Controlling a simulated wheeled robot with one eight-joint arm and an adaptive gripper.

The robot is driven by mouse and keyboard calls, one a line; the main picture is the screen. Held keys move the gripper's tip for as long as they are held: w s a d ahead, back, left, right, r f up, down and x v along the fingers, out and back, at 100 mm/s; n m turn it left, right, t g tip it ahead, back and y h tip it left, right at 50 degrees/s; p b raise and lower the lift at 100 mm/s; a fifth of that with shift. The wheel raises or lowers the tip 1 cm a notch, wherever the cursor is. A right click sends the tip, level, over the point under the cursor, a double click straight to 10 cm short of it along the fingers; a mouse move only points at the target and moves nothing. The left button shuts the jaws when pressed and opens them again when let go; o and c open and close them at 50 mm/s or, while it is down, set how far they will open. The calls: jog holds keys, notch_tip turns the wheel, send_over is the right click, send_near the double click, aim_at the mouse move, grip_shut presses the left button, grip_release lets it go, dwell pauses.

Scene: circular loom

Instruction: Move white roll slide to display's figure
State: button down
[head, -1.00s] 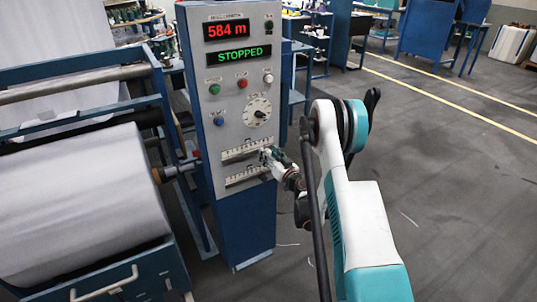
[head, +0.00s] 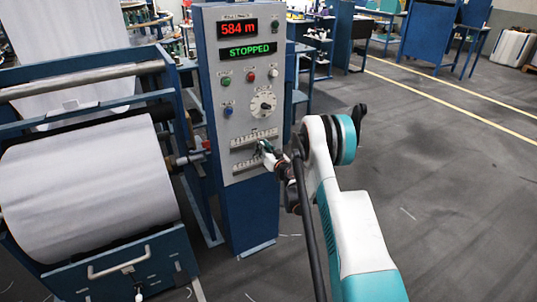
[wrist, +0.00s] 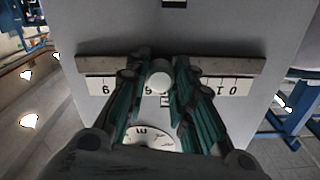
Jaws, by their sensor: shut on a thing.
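The control panel (head: 238,110) stands upright. Its red display (head: 237,28) reads 584 m. Two pale horizontal slide scales are low on the panel: an upper one (head: 243,142) and a lower one (head: 243,167). My gripper (head: 264,148) is at their right part and hides some of them. In the wrist view, my gripper (wrist: 160,85) is shut on a round white knob (wrist: 159,83), in front of a numbered scale (wrist: 225,87) that appears upside down. Fingers cover the scale's middle, so the knob's exact reading is hidden. I cannot tell which slide it is.
A green STOPPED sign (head: 249,51) is below the display, with several coloured buttons and a round dial (head: 263,104) under it. A large fabric roll (head: 85,190) on a blue frame stands close to the panel's left. Open floor (head: 430,190) lies right.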

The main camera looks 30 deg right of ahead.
jog(key=shift+a, duration=0.2)
jog(key=c, duration=1.3)
grip_release()
jog(key=shift+c, duration=0.2)
jog(key=shift+s, duration=0.1)
jog(key=s, duration=0.7)
jog(key=shift+s+d, duration=0.15)
jog(key=shift+s, duration=0.05)
